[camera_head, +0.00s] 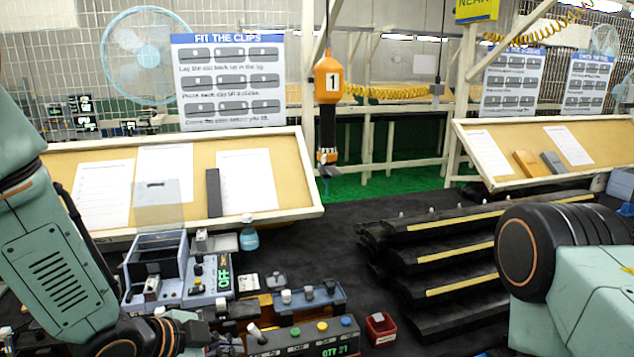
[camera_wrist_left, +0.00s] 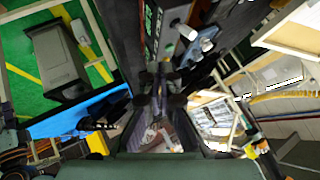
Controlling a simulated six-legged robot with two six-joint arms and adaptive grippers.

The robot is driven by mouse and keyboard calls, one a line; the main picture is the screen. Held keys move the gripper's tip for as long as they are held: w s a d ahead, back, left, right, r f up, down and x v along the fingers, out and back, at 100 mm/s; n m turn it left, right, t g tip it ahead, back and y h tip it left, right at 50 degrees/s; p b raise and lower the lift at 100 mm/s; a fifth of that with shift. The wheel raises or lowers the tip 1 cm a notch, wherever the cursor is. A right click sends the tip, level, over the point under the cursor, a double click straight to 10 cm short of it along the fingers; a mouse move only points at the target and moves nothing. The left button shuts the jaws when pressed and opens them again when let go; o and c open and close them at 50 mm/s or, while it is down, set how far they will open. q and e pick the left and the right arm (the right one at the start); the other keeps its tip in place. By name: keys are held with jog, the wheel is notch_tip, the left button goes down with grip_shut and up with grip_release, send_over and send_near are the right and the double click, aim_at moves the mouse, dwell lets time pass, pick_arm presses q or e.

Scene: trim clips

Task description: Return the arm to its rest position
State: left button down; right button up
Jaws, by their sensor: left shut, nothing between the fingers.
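My left arm (camera_head: 60,265) comes in from the left edge of the head view and bends down to the bottom edge. Its dark wrist sits at the lower left, beside the device with the green OFF display (camera_head: 223,280). My left gripper (camera_wrist_left: 160,82) shows in the left wrist view with its dark fingers together and nothing visible between them. My right arm (camera_head: 560,250) fills the lower right of the head view. Its gripper is out of the frame.
Dark trim pieces with yellow strips (camera_head: 450,255) lie stacked beside my right arm. A red bin (camera_head: 381,329) and a counter box (camera_head: 305,338) stand at the front. An orange tool (camera_head: 328,82) hangs over the middle. Dark surface behind the red bin is clear.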

pick_arm(q)
jog(key=s+a+f+n+g+y+b, duration=0.1)
jog(key=s+a+f+n+y+b, duration=0.2)
jog(key=s+f+n, duration=0.6)
jog(key=s+a+f+n+g+y+b, duration=0.15)
jog(key=s+a+f+n+b, duration=0.35)
jog(key=f, duration=0.8)
jog(key=s+f+n+g+y+b, duration=0.1)
jog(key=s+f+g+b, duration=0.4)
jog(key=s+f+b, duration=0.4)
jog(key=s+f, duration=0.6)
jog(key=f, duration=0.2)
jog(key=shift+s+n+b, duration=0.2)
jog(key=shift+n+b, duration=0.1)
jog(key=shift+b, duration=0.05)
